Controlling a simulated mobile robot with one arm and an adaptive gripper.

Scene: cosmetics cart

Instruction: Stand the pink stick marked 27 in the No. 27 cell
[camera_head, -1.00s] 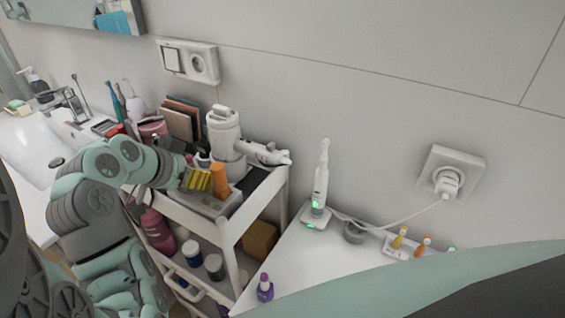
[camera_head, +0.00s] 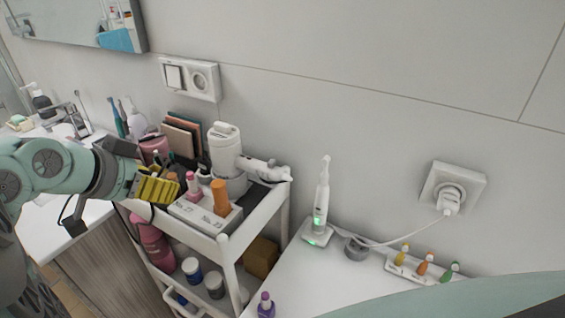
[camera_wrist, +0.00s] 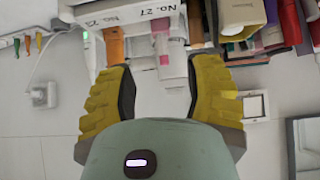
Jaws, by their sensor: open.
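The pink stick (camera_head: 193,187) stands roughly upright in the No. 27 cell of the white holder (camera_head: 229,224), on the cart's top. Its number mark is not readable. An orange stick (camera_head: 220,196) stands beside it in the other cell. My gripper (camera_head: 165,190) is open, to the left of the pink stick and apart from it in the head view. In the wrist view the open yellow jaws (camera_wrist: 160,95) frame the pink stick (camera_wrist: 173,68) with clear space at both sides. The holder's No. 27 label (camera_wrist: 158,11) shows at the top there.
A white hair-dryer-like device (camera_head: 226,160) stands close behind the holder. Dark-handled brushes, a pink jar (camera_head: 155,149) and upright palettes (camera_head: 182,135) crowd the back left of the cart. A toothbrush on its charger (camera_head: 321,205) stands on the counter at right.

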